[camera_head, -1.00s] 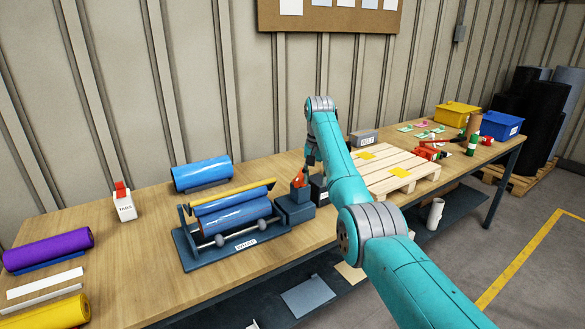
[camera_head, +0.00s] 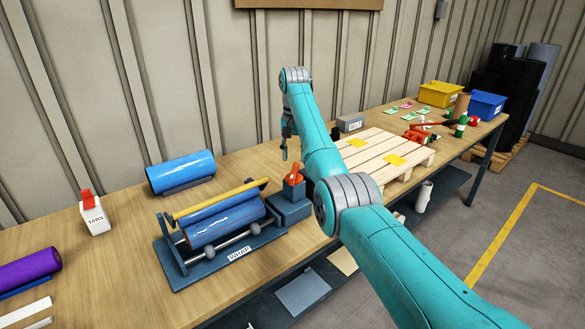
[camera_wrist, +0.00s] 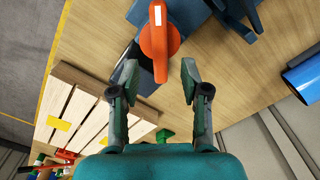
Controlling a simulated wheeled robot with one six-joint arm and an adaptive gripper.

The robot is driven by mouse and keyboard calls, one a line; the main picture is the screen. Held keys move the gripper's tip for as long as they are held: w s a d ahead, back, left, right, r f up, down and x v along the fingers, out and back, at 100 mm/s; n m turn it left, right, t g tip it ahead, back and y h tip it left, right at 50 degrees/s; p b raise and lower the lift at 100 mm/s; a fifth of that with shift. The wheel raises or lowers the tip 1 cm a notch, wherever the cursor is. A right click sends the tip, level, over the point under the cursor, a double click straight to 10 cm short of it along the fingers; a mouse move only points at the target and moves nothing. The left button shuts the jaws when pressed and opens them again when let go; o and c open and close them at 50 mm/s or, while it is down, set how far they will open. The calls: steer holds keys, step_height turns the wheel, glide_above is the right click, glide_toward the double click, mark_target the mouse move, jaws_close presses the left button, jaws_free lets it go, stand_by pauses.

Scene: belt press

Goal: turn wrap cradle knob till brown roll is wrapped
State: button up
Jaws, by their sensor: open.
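The wrap cradle (camera_head: 178,262), labelled WRAP, stands on the bench with a glossy blue roll (camera_head: 222,220) in it and a yellow bar across its top. The orange-red knob (camera_head: 294,175) sits on a dark block at the cradle's right end. My gripper (camera_head: 286,153) is open and points down, just behind and above the knob. In the wrist view the knob (camera_wrist: 158,45) has a white mark and lies ahead of the two fingertips (camera_wrist: 160,78), roughly centred between them. I see no contact with it.
Another blue roll (camera_head: 180,172) lies behind the cradle. A TABS box (camera_head: 94,213) and a purple roll (camera_head: 28,270) are at left. A pallet (camera_head: 385,150) and a BELT box (camera_head: 350,123) are to the right. A brown cylinder (camera_head: 461,105) stands near the bins.

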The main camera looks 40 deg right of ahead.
mark_target(294, 169)
steer(key=shift+f, duration=2.75)
jaws_close()
